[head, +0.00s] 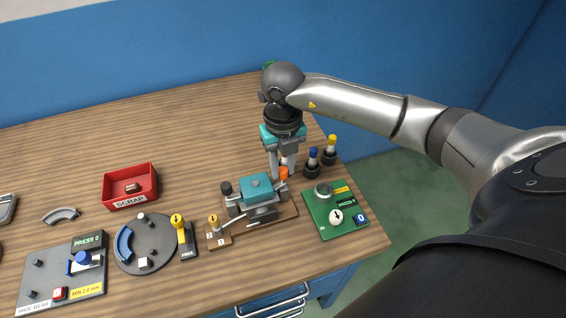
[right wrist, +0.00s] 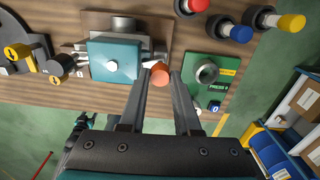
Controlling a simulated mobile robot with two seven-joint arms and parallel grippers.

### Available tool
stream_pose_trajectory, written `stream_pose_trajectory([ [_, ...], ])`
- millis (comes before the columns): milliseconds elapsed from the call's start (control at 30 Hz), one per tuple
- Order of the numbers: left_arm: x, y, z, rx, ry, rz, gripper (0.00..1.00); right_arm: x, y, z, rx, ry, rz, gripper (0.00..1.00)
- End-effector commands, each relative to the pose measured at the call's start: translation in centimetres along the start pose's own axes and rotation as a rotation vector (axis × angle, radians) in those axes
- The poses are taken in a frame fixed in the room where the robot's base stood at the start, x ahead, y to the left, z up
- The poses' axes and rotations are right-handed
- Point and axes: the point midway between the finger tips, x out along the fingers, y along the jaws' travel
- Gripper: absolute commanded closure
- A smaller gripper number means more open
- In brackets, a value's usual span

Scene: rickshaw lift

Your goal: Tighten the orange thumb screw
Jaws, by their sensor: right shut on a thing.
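The orange thumb screw (head: 284,172) is at the right end of the teal-topped fixture (head: 256,187), which stands on a wooden base. My right gripper (head: 281,168) reaches down onto it from above. In the right wrist view the round orange head (right wrist: 160,73) sits between the two fingertips of my right gripper (right wrist: 161,78), which are shut on it. The teal block of the fixture (right wrist: 114,60) is just left of the fingers. The shaft below the orange head is hidden. My left gripper is not in view.
A green gauge board (head: 330,222) lies right of the fixture. Blue (head: 313,157) and yellow (head: 332,145) knobbed pegs stand behind it. A black knob (head: 226,188) is at the fixture's left end. A red scrap bin (head: 130,187) stands farther left. The back left table is clear.

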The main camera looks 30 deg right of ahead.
Motion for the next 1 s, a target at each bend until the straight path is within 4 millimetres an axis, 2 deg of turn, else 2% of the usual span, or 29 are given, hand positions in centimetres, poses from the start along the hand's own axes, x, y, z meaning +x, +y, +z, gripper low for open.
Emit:
stream_pose_trajectory([
  [400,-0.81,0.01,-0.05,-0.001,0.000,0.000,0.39,-0.17,0.00,0.12,0.245,-0.003,0.000,1.00],
  [1000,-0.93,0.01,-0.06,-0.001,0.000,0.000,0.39,-0.15,-0.01,0.16,0.302,-0.005,0.001,1.00],
])
